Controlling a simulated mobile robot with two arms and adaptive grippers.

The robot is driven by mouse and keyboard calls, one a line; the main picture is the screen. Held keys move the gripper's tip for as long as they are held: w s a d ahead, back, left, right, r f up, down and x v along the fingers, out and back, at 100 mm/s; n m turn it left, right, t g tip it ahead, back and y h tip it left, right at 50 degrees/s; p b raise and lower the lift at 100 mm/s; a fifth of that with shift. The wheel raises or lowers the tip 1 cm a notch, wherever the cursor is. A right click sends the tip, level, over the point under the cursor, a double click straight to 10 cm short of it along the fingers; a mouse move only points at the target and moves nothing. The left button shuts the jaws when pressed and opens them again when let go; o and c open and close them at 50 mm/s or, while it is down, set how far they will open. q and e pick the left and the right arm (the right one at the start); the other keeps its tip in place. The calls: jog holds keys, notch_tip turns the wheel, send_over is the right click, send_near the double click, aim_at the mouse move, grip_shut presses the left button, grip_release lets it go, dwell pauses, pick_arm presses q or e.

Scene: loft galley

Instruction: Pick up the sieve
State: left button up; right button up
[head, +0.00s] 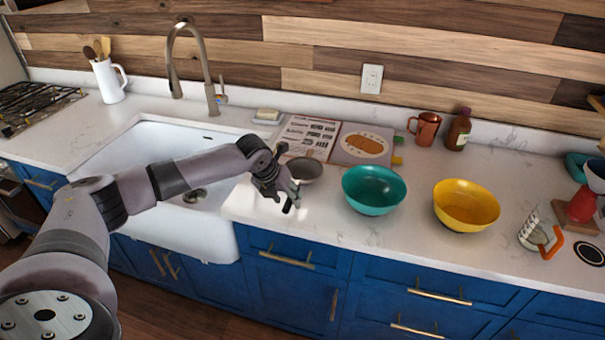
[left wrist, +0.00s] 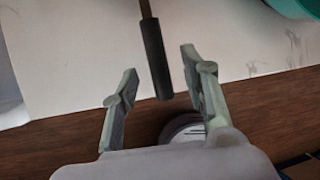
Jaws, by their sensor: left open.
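The sieve (head: 306,170) is a grey round bowl-shaped strainer lying on the white counter, right of the sink and left of the teal bowl. Its dark handle points toward the counter's front edge; the handle also shows in the left wrist view (left wrist: 155,58). My left gripper (head: 290,194) is open above the counter near its front edge. In the left wrist view its two fingers stand on either side of the handle, with a gap on both sides. The arm hides part of the sieve in the head view. My right gripper is not in view.
The teal bowl (head: 374,189) stands close to the right of the sieve, and a yellow bowl (head: 466,205) stands farther right. An open book (head: 308,133) lies behind the sieve. The white sink (head: 190,225) is to the left, below my arm.

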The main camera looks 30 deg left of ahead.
aim_at(288, 200)
pick_arm(q)
jog(key=shift+p+x, duration=0.45)
jog(key=shift+x, duration=1.35)
jog(key=shift+s, duration=0.1)
jog(key=shift+c, duration=0.2)
grip_shut()
jog(key=shift+r, duration=0.1)
